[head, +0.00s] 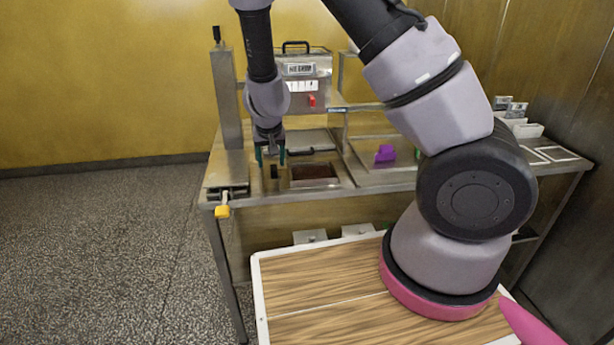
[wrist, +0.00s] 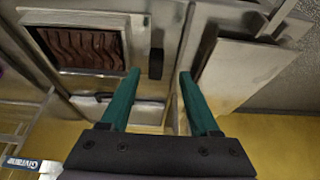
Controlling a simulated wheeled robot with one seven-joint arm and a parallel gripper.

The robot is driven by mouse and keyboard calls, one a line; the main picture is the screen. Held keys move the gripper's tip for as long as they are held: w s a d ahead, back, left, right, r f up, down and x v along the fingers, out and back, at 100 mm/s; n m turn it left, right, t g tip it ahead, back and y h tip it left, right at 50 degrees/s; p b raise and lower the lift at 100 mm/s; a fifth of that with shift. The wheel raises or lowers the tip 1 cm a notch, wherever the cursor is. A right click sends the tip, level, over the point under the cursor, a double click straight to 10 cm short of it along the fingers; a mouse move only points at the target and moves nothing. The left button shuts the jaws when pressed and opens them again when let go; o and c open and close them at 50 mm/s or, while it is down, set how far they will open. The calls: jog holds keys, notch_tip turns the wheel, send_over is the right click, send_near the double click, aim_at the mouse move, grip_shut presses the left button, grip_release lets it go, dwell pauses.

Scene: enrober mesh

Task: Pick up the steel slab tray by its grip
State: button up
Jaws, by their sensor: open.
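The steel slab tray (head: 316,185) sits in the left part of the steel bench. A dark brown, wavy slab (wrist: 92,50) lies inside its steel rim (wrist: 138,32). A small black upright grip (head: 274,171) stands on the tray's left side in the head view. The same grip (wrist: 156,63) shows to the right of the slab in the wrist view. My gripper (head: 270,158) is open with teal fingers and empty, just above the grip. In the wrist view the grip appears between and beyond the fingertips (wrist: 159,77). I see no contact.
A steel machine with a red switch (head: 312,101) stands behind the tray. A purple block (head: 385,153) sits to the right. The floor left of the bench is clear.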

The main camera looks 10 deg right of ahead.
aim_at(274, 168)
jog(key=shift+w+d+f, duration=0.15)
jog(key=shift+d+f, duration=0.05)
jog(key=shift+f, duration=0.2)
jog(key=shift+w+d+f, duration=0.1)
jog(key=shift+d+f, duration=0.05)
jog(key=shift+f, duration=0.25)
jog(key=shift+w+d+f, duration=0.1)
jog(key=shift+w+f, duration=0.1)
jog(key=shift+w, duration=0.1)
jog(key=shift+x, duration=1.1)
jog(key=shift+s, duration=0.1)
grip_shut()
